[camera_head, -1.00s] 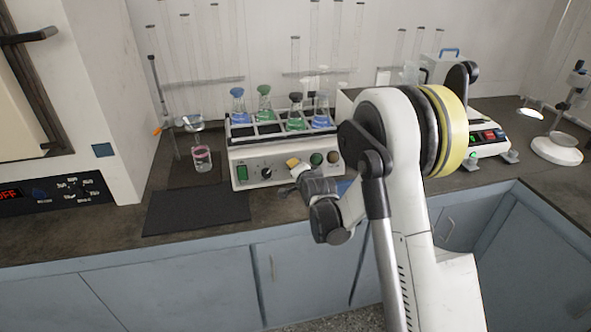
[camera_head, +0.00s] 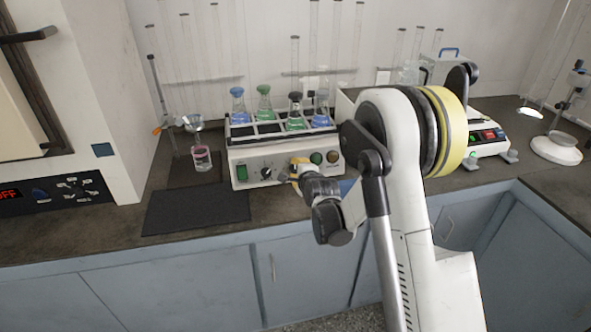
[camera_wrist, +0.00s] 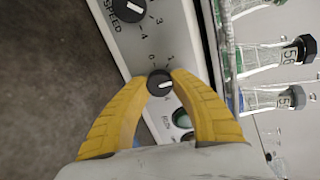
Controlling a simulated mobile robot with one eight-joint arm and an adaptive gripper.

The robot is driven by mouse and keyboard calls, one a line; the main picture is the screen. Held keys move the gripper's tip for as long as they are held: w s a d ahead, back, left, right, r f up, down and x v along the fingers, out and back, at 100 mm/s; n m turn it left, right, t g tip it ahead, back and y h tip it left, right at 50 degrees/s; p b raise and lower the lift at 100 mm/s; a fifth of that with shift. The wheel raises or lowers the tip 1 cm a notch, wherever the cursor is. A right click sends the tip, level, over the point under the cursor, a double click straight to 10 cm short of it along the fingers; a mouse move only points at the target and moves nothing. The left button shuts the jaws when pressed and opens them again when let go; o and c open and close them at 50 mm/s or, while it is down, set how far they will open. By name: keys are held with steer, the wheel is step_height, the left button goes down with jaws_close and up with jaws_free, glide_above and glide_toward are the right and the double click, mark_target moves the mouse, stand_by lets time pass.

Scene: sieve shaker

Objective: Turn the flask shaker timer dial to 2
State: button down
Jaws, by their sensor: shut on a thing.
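The flask shaker (camera_head: 243,172) is a white box on the bench with flasks in its top rack. Its timer dial (camera_wrist: 159,84) is a small black knob with a white pointer mark, seen in the wrist view with small numbers printed around it. The pointer lies roughly sideways in that view; the number it meets is too small to tell. My gripper (camera_wrist: 159,80) has yellow fingers shut on the dial, one on each side. In the head view my gripper (camera_head: 296,172) is at the shaker's front panel and hides the dial.
The black SPEED dial (camera_wrist: 128,9) is beside the timer dial on the panel. A green button (camera_wrist: 182,119) sits close to one finger. Flasks (camera_wrist: 270,60) stand above.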

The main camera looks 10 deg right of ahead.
stand_by(0.4)
steer(key=c, duration=1.1)
jaws_free()
steer(key=shift+o, duration=0.2)
steer(key=v, duration=1.2)
steer(key=shift+d, duration=0.1)
